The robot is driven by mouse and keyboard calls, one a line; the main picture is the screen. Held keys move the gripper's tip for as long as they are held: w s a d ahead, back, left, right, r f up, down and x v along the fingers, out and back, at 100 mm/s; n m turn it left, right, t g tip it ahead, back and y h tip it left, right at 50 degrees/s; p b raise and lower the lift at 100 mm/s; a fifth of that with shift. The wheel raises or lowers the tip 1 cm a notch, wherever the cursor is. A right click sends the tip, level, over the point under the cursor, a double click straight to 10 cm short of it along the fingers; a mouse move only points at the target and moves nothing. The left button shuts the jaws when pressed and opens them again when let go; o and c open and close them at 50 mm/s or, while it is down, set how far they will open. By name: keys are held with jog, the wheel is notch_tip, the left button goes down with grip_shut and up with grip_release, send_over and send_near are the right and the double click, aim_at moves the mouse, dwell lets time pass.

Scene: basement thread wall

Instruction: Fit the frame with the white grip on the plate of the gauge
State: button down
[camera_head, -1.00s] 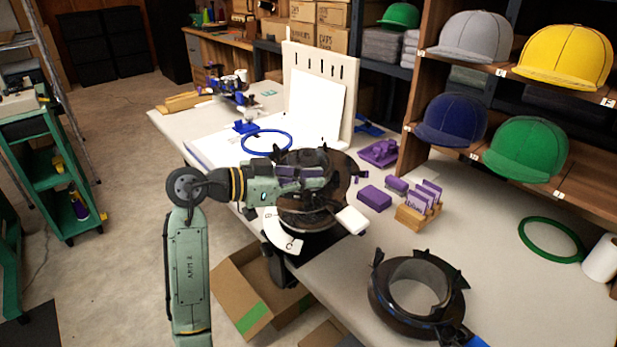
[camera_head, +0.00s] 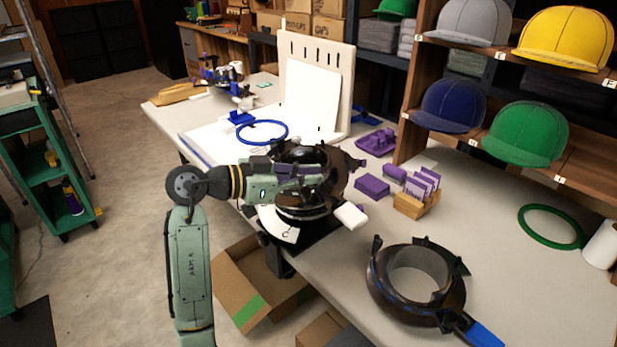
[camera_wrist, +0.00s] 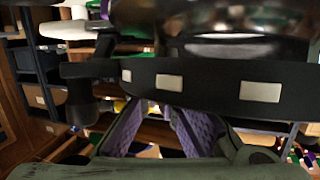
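The frame with the white grip is a dark ring seen beside and beneath my gripper in the head view. Its white grip (camera_head: 351,216) juts out at the lower right, clear of my fingers. The gauge stands at the table's front edge; its white plate with dark marks (camera_head: 275,226) shows under the ring. Whether the ring is seated is hidden. My gripper (camera_head: 300,172) reaches in from the left. In the wrist view, my purple-lined fingers (camera_wrist: 155,115) stand apart, and a black band with white patches (camera_wrist: 210,87) hides their tips. I cannot tell whether they hold the ring.
A second dark frame with a blue grip (camera_head: 484,335) lies at the front right. A purple block (camera_head: 372,187) and a wooden card holder (camera_head: 417,204) lie behind. A blue ring (camera_head: 262,132) is at the left, a green ring (camera_head: 550,227) at the right. An open carton (camera_head: 250,285) stands below.

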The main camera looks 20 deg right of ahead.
jog(key=shift+f, duration=0.15)
jog(key=shift+d+f+b, duration=0.1)
jog(key=shift+f+b, duration=0.45)
jog(key=c, duration=1.7)
grip_release()
